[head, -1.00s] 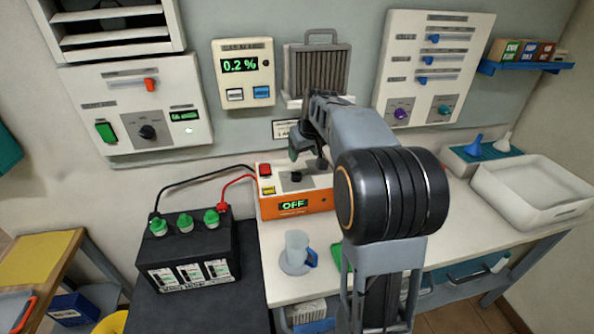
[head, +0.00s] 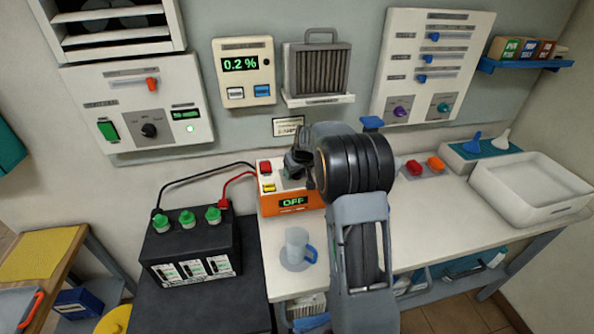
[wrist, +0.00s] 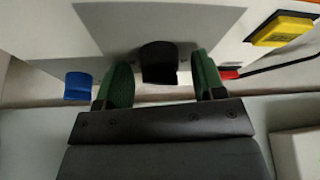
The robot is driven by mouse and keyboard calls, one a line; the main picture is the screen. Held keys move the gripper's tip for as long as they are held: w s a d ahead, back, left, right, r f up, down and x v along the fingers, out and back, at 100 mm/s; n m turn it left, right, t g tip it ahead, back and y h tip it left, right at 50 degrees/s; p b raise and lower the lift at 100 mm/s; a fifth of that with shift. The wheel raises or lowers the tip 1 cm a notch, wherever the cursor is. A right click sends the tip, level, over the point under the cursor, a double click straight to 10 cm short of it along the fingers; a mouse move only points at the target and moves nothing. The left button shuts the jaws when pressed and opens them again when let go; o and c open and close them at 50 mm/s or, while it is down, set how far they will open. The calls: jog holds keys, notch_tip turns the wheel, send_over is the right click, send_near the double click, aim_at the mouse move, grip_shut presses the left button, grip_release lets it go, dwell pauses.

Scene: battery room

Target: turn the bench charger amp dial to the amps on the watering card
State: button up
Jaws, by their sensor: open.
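The bench charger (head: 290,207) is a white and orange box at the back of the bench, and its display reads OFF. Its amp dial (wrist: 158,62) is a black knob on the pale top panel in the wrist view. My gripper (wrist: 162,78) is open, with one green fingertip on each side of the dial and a visible gap to both. In the head view my gripper (head: 299,166) is over the charger's top and hides most of the dial. A small framed card (head: 289,126) hangs on the wall behind; its print is too small to read.
The charger's red button (head: 265,167) and yellow button (wrist: 283,28) are close to the dial. A clear jug (head: 297,245) stands in front of the charger. A black battery (head: 190,245) with green caps is at left, with cables to the charger. A white basin (head: 530,185) is at right.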

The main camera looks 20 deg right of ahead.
jog(key=shift+f, duration=0.1)
jog(key=c, duration=0.9)
